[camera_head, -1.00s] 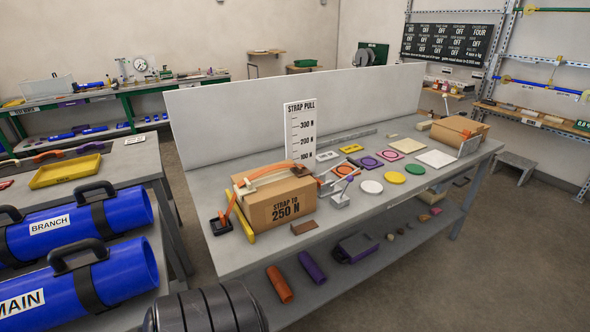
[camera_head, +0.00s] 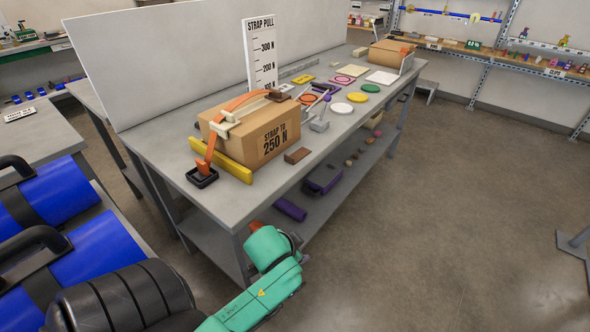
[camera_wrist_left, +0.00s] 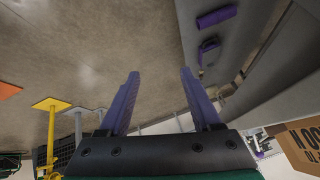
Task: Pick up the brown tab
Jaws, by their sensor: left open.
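A small flat brown block (camera_head: 297,155) lies on the workbench near its front edge, just right of the cardboard box's front corner. Another small dark brown piece (camera_head: 278,96) sits on top of the box by the orange strap. I cannot tell by look alone which is the brown tab. My left arm comes in low in the head view, in front of the bench and below its top. In the left wrist view my left gripper (camera_wrist_left: 159,73) has its two purple fingers apart with nothing between them. The brown block is not seen there. My right gripper is out of view.
The cardboard box (camera_head: 256,140) has a yellow bar (camera_head: 221,160) and a black tray (camera_head: 202,177) beside it. A grey metal fixture (camera_head: 319,116) stands just behind the brown block. Purple pieces (camera_head: 322,180) lie on the shelf below. The floor right of the bench is open.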

